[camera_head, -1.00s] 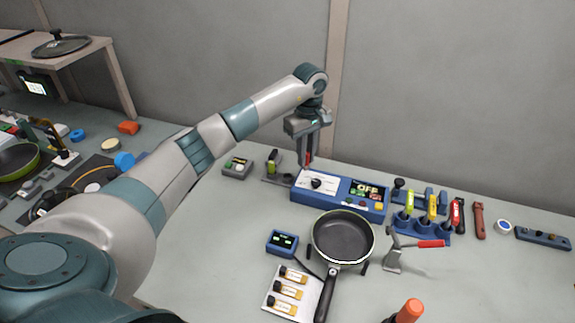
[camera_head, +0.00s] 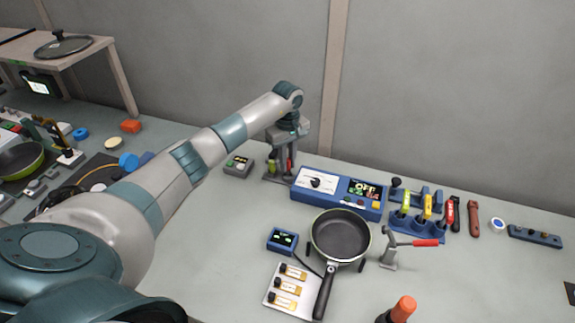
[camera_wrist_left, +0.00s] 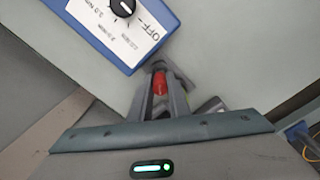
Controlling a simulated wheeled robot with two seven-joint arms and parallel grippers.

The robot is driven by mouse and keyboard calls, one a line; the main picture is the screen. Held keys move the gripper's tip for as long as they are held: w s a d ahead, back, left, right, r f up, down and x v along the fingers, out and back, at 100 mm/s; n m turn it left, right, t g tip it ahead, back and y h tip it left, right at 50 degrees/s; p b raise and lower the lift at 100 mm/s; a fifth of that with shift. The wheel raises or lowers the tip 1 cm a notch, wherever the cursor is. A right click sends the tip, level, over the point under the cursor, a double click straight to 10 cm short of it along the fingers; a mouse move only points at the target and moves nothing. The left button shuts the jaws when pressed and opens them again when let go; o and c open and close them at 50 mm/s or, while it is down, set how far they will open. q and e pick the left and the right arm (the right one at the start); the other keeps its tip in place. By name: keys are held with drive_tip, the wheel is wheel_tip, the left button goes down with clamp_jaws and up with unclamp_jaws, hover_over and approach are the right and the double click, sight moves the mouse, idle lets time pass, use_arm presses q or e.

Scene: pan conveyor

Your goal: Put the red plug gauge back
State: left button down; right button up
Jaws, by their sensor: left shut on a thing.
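My left gripper (camera_head: 281,168) is shut on the red plug gauge (camera_wrist_left: 159,83), which shows between the fingers in the left wrist view. In the head view a thin red strip of the gauge (camera_head: 290,164) shows at the fingers. The gripper points down at a small grey stand (camera_head: 274,180) left of the blue control box. A green-yellow handled gauge (camera_head: 271,164) stands there, partly hidden by the gripper. Whether the red gauge touches the stand or is seated in it I cannot tell. My right gripper is not in view.
The blue control box (camera_head: 333,205) is close on the right of the gripper. A small grey box (camera_head: 238,166) lies to its left. A frying pan (camera_head: 341,236), a blue tool rack (camera_head: 425,228) and an orange-topped object (camera_head: 404,307) stand farther right. The wall is behind.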

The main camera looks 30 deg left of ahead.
use_arm(q)
drive_tip(key=shift+f+p, duration=0.4)
drive_tip(key=shift+f, duration=0.75)
drive_tip(key=shift+f+b, duration=0.2)
drive_tip(key=shift+b, duration=0.1)
drive_tip(key=c, duration=1.7)
unclamp_jaws()
drive_tip(key=shift+o, duration=0.2)
drive_tip(key=shift+r, duration=0.15)
